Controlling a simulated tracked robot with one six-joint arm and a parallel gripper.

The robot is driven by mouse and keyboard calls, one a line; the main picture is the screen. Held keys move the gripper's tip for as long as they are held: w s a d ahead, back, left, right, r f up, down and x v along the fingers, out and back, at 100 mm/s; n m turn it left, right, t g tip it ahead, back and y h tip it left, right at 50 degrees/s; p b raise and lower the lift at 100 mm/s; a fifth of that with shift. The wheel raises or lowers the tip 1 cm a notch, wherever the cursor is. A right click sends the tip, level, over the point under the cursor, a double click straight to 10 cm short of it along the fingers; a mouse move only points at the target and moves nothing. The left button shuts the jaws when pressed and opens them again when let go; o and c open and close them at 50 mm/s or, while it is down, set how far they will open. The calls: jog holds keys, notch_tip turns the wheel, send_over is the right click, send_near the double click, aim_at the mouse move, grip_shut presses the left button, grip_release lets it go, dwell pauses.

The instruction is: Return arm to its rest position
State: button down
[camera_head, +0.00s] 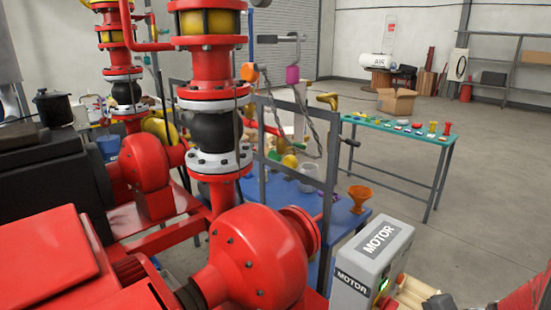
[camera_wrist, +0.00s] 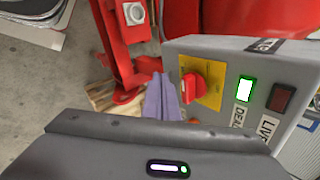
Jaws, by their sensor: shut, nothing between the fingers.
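My gripper (camera_wrist: 161,80) shows in the wrist view with its grey-purple fingers together and nothing between them. Its dark body fills the bottom of that view. The fingertips appear just left of a red rotary switch (camera_wrist: 191,88) on a yellow plate, on the grey motor box (camera_wrist: 222,52). I cannot tell how far apart they are in depth. A green lamp (camera_wrist: 246,88) above the label DEAD is lit, and the dark red lamp (camera_wrist: 282,98) by LIVE looks unlit. In the head view the motor box (camera_head: 347,285) stands at lower right; my gripper is not clearly seen there.
Red pumps (camera_head: 258,258) and upright piping (camera_head: 212,72) stand left of the motor box. Behind are a blue table (camera_head: 335,222) with an orange funnel (camera_head: 360,198) and a green table (camera_head: 425,136) with small parts. Open floor lies at right.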

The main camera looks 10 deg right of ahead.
jog(key=s+a+r+n+h, duration=0.2)
jog(key=s+a+r+n, duration=0.2)
jog(key=a+r+n, duration=0.3)
jog(key=s+a+r+n+g+h, duration=0.1)
jog(key=s+a+r+n+h, duration=0.1)
jog(key=s+a+r+n, duration=0.2)
jog(key=a+r+n, duration=0.3)
jog(key=a+r, duration=0.1)
jog(key=a, duration=0.4)
jog(key=shift+a+r, duration=0.2)
jog(key=shift+a, duration=0.1)
jog(key=shift+d, duration=0.15)
dwell(0.9)
